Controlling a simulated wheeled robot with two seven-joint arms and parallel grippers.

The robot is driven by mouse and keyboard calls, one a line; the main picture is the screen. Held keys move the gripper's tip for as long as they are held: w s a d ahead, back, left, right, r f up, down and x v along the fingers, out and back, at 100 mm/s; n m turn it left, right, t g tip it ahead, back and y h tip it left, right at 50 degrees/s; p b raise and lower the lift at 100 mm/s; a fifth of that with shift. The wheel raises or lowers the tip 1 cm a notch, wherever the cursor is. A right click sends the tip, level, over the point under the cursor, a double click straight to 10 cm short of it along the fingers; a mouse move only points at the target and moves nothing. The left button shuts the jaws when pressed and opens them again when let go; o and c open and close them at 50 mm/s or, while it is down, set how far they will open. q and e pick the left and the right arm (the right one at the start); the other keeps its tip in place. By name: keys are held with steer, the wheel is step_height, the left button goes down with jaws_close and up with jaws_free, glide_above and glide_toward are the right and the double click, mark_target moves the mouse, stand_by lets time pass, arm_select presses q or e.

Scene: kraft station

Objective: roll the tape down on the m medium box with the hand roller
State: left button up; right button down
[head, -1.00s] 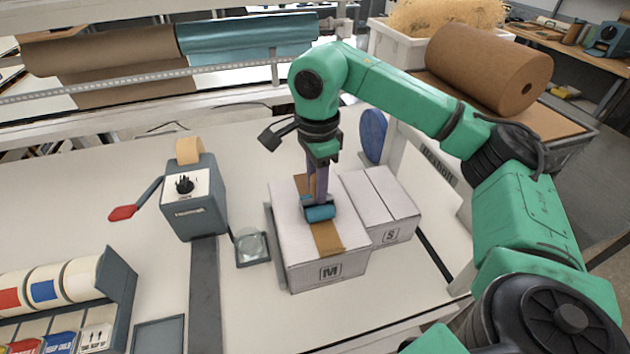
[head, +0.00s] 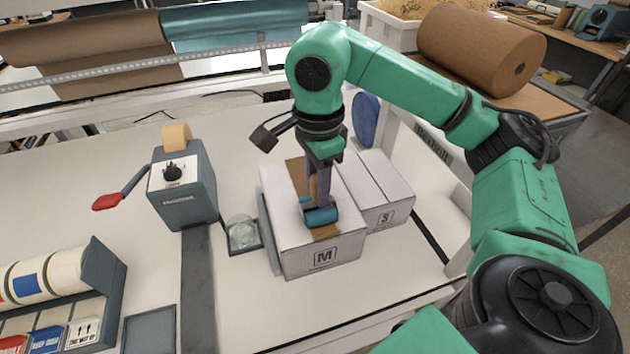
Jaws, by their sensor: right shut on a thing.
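The white medium box (head: 285,238), marked M, stands closed on the bench. A strip of brown tape (head: 295,170) runs along its top, partly hidden by my right gripper and the roller. My right gripper (head: 322,172) points down over the box and is shut on the hand roller (head: 320,215). The roller's blue cylinder rests on or just above the tape near the front edge of the top; exact contact is hard to tell. My left gripper is not in view.
A smaller white box (head: 380,190), marked S, stands right beside the medium box. A tape dispenser (head: 185,190) with a red-tipped lever and a small glass dish (head: 242,234) are to the left. Label rolls (head: 45,277) sit at the lower left.

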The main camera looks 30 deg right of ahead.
steer(key=shift+s+a+b, duration=0.25)
steer(key=shift+s+b, duration=0.05)
steer(key=shift+s, duration=0.6)
steer(key=shift+s+a+b, duration=0.2)
steer(key=shift+s+b, duration=0.05)
steer(key=shift+s, duration=0.6)
steer(key=shift+r, duration=0.1)
step_height(320, 180, up, 6)
steer(key=p, duration=0.5)
